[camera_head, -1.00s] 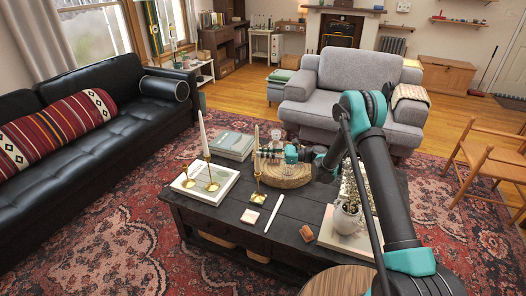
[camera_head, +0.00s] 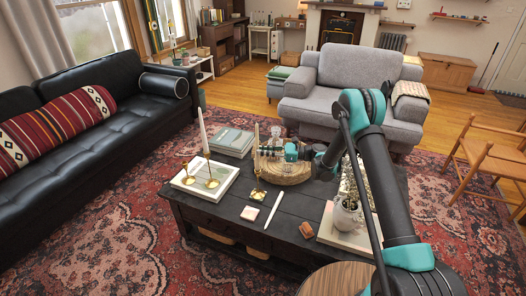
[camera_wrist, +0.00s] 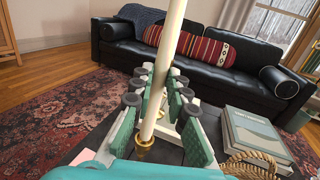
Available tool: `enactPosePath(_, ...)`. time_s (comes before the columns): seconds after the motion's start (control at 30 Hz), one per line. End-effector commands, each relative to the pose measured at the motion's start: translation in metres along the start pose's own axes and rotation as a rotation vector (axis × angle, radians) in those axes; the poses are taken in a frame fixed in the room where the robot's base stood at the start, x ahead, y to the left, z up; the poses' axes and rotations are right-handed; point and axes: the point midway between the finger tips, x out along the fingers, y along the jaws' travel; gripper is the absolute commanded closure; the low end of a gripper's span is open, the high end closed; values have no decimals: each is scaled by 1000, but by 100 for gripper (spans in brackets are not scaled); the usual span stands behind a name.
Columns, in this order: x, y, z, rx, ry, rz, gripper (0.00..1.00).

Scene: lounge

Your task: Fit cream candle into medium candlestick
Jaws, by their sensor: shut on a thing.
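My gripper (camera_wrist: 150,100) is shut on the cream candle (camera_wrist: 165,62), which stands nearly upright in the wrist view. It also shows as a thin pale stick (camera_head: 257,135) above my gripper (camera_head: 264,152) in the head view. A brass ring or cup (camera_wrist: 145,142) shows at the candle's lower end; I cannot tell whether the candle is seated in it. A brass candlestick base (camera_head: 258,194) is on the table left of the middle, its upper part unclear.
A black sofa (camera_head: 90,130) is at left.

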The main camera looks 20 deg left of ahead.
Motion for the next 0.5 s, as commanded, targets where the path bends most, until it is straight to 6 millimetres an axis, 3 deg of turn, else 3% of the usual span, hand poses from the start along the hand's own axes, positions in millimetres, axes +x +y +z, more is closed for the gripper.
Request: enactPosePath(0.5,0,0,-9,0,0,0,100)
